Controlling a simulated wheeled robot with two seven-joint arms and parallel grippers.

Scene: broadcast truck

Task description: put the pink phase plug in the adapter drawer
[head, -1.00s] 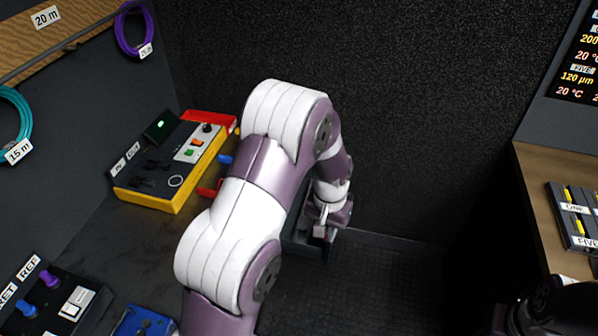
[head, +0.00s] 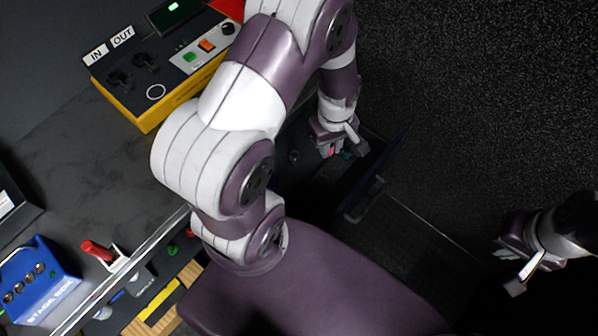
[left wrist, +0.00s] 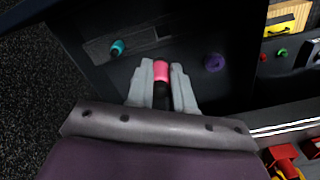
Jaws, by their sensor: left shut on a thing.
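The pink phase plug (left wrist: 161,70) is between the fingertips of my left gripper (left wrist: 161,80), with its black part running back between the fingers. In the head view, my left gripper (head: 338,147) is shut on the pink plug (head: 331,152), over the open drawer (head: 345,190). In the left wrist view the plug is over the dark drawer interior; whether it touches the floor there cannot be told. A teal plug (left wrist: 118,47) and a purple plug (left wrist: 215,62) are in the drawer, either side of my fingers. My right gripper (head: 512,270) hangs away at the right, its opening unclear.
A yellow-sided control box (head: 150,85) stands on the counter at the upper left. A blue stage box (head: 40,285) and a red-handled item (head: 97,250) are at the lower left. The drawer handle (head: 365,200) sticks out at the front. The floor to the right is clear.

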